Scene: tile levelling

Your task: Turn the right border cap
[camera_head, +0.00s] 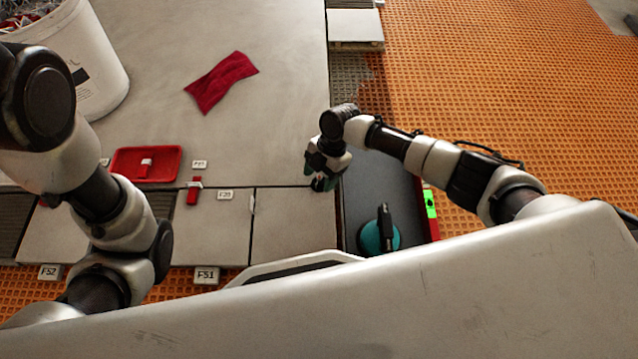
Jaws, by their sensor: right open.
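My right gripper (322,183) points down at the right edge of the pale tiles, beside the dark tray. Its fingertips are small and partly hidden by the wrist, and I see nothing held in them. I cannot make out the right border cap; if it is under the gripper, the gripper hides it. A red cap (194,190) stands further left, near the seam by the front tiles, well apart from my gripper.
A red tray (120,163) with a small part lies on the tiles, near a red cloth (221,82). A white bucket (86,62) stands at the upper left. A dark tray (368,178) holds a teal-based tool (378,236). Orange matting (480,75) covers the right.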

